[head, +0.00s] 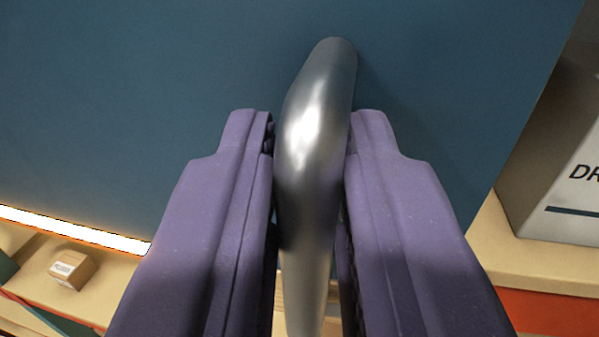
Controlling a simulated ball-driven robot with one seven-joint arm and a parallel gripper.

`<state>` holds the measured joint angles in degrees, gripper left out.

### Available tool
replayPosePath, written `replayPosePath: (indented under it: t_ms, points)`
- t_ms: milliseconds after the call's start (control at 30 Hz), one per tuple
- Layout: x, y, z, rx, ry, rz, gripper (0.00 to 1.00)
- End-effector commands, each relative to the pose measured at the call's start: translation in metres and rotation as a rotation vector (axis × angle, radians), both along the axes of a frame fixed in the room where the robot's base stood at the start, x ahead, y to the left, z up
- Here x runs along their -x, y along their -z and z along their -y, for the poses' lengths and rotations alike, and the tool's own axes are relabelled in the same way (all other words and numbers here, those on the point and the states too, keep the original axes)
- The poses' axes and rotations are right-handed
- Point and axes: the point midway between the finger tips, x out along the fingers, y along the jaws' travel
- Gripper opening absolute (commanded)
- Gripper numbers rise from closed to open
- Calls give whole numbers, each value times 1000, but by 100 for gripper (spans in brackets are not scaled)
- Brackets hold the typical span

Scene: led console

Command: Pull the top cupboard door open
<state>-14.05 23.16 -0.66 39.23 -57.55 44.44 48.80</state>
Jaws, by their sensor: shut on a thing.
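A blue-teal cupboard door (150,90) fills the upper part of the head view. A curved silver metal handle (313,125) stands out from it in the middle. My purple gripper (312,140) is shut on the handle, with one finger on its left side and one on its right. The handle's upper end meets the door. Its lower end runs down between the fingers, and where it ends is hidden.
A lit white strip (75,230) runs along the door's lower edge at the left. A small cardboard box (72,268) sits on a light wooden surface (40,275) below. At the right, a grey and white box with partial lettering "DR" (575,190) stands on a wooden ledge (515,255) with a red-orange front.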

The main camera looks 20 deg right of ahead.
Motion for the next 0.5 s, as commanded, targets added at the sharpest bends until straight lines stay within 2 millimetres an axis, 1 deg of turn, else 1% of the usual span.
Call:
replayPosePath:
  t_ms: [33, 67, 100, 133, 367, 433, 500]
  points:
    - [0, 1, 0, 1, 1, -1, 0]
    - [0, 1, 0, 1, 1, -1, 24]
    - [0, 1, 0, 1, 1, -1, 33]
    - [0, 1, 0, 1, 1, -1, 34]
    - [0, 0, 0, 1, 0, -1, 34]
    - [3, 1, -1, 0, 0, 0, 34]
    - [10, 1, -4, 1, -2, 2, 34]
